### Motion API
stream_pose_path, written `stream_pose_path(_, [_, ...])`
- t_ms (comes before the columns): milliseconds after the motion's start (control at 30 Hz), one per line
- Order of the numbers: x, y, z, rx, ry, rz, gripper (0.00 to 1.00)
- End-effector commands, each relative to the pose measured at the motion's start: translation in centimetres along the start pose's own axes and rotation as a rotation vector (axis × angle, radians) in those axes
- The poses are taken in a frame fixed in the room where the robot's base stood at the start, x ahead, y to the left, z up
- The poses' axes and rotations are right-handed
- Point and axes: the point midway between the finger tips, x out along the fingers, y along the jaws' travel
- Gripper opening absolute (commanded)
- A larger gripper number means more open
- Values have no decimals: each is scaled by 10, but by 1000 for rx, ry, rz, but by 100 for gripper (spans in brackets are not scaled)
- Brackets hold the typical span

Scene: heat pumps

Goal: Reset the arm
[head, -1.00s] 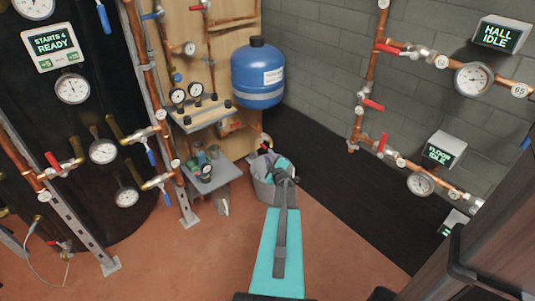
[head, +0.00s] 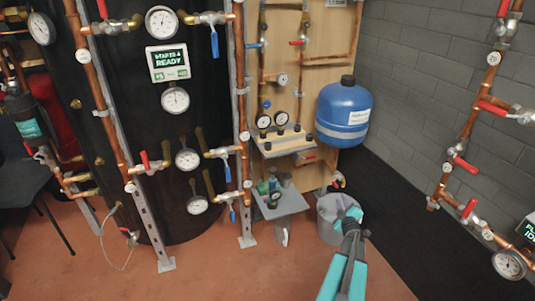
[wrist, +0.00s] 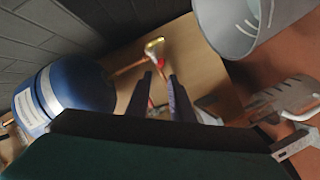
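My gripper (head: 352,232) is at the end of my teal arm, at the lower right of the middle in the head view. It appears in front of the grey bucket (head: 326,222). In the wrist view the two dark fingers of my gripper (wrist: 159,78) stand apart with nothing between them. Beyond them are a wooden board (wrist: 195,65) and a brass and copper pipe fitting. The bucket (wrist: 225,30) also shows at the top right of the wrist view. Whether the gripper touches the bucket cannot be told.
A blue tank (head: 342,115) hangs on the board above the bucket. A small grey shelf (head: 283,204) with bottles stands left of the bucket. Copper pipes with valves and gauges line both sides. The reddish floor (head: 250,280) in front is clear.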

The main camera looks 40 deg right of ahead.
Motion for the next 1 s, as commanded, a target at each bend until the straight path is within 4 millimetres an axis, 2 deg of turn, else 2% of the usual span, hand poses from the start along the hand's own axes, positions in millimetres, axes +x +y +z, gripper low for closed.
stream_pose_path(167, [0, -4, -5, 8, -8, -8, 21])
stream_pose_path(367, [-1, -27, -28, 51, -54, -54, 21])
stream_pose_path(667, [-20, -98, -81, 152, -199, -192, 21])
stream_pose_path(867, [-47, -150, -116, 207, -307, -300, 21])
stream_pose_path(1000, [-74, -184, -138, 235, -387, -379, 21])
